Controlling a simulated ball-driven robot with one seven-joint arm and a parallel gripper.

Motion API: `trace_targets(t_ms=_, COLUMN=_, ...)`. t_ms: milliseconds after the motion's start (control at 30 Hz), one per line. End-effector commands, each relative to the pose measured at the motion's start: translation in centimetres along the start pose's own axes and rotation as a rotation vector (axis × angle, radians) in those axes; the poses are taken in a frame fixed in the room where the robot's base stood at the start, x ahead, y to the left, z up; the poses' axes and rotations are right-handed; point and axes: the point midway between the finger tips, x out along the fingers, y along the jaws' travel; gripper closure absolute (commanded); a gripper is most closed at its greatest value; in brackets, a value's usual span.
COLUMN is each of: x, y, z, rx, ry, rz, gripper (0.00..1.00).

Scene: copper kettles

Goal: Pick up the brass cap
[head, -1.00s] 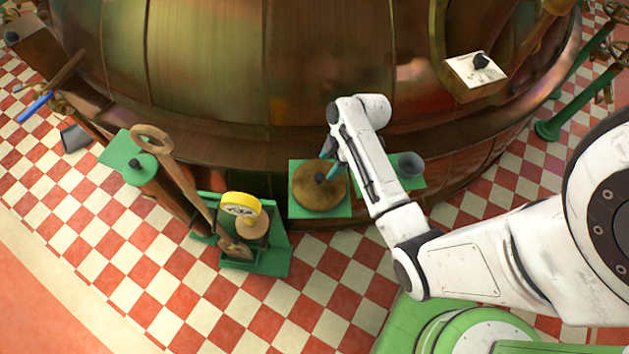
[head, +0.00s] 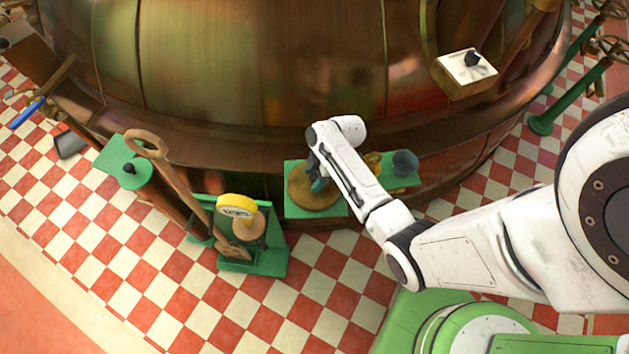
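The brass cap (head: 300,194) is a round, flat brass disc lying on a green shelf (head: 293,211) against the copper kettle. Its dark centre knob showed a moment ago and is now hidden behind my gripper. My gripper (head: 317,184) has teal fingers and points down over the middle of the cap. The fingertips are at or very near the knob. They are small and partly covered by my wrist, so I cannot tell whether they are open or closed on it.
A grey cup (head: 405,163) and a brass piece (head: 373,161) are right of my wrist on the green shelf. A yellow gauge (head: 237,206) and a wooden paddle (head: 185,190) stand to the left. The large copper kettle (head: 250,75) rises directly behind. Checkered floor in front is clear.

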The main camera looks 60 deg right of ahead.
Motion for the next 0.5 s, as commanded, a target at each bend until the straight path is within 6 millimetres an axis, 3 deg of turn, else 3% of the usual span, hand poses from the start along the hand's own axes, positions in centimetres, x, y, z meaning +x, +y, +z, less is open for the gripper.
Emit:
trace_targets(t_ms=67, x=-0.02, y=0.00, z=0.00, rx=0.000, ry=0.000, rz=0.000, gripper=0.51)
trace_targets(t_ms=500, x=-0.03, y=-0.01, z=0.00, rx=0.000, ry=0.000, rz=0.000, gripper=0.93)
